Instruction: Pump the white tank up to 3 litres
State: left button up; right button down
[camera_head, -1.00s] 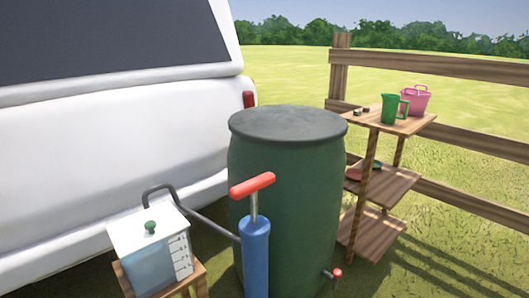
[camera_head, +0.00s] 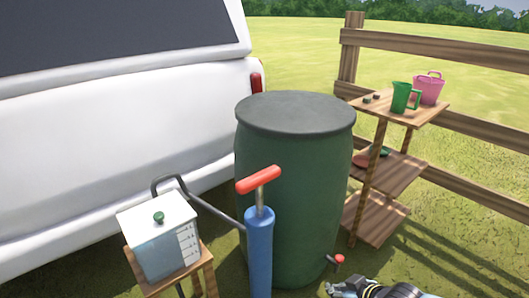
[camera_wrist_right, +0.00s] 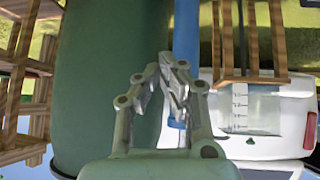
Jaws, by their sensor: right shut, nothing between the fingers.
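The white tank (camera_head: 158,240) stands on a small wooden stand at lower left, with a green knob on its lid and a scale on its right side. I cannot read the level. The blue pump (camera_head: 259,255) stands upright right of it, its red T-handle (camera_head: 258,180) a little above the body on a short rod. A dark hose (camera_head: 212,210) runs between tank and pump. My right gripper (camera_head: 338,289) is at the bottom edge, right of the pump and apart from it. In the wrist view its fingers (camera_wrist_right: 175,72) are shut and empty, and the tank (camera_wrist_right: 250,112) appears upside down. My left gripper is out of view.
A green barrel (camera_head: 290,190) with a red tap (camera_head: 339,259) stands behind the pump. A wooden shelf (camera_head: 384,210) holds a green jug (camera_head: 402,98) and pink bucket (camera_head: 428,90). A white vehicle (camera_head: 120,130) and a fence (camera_head: 450,48) bound the space. Grass lies at lower right.

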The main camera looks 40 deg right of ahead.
aim_at(264, 176)
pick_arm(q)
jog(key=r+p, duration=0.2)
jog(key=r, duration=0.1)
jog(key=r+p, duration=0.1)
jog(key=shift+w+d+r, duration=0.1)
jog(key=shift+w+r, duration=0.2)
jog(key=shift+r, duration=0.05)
pick_arm(e)
jog(key=w+a+r+t+y, duration=0.1)
jog(key=w+r, duration=0.4)
jog(key=r, duration=0.5)
jog(key=w+a+r+t+y, duration=0.1)
jog(key=w+r+t, duration=0.2)
jog(key=r, duration=0.8)
jog(key=w+a+r+n+t, duration=0.1)
jog(key=w+r+t, duration=0.1)
jog(key=w+r, duration=0.5)
notch_tip(264, 176, up, 4)
jog(key=shift+w+f+t+y, duration=0.1)
jog(key=shift+w+t+y, duration=0.2)
jog(key=shift+t+y, duration=0.1)
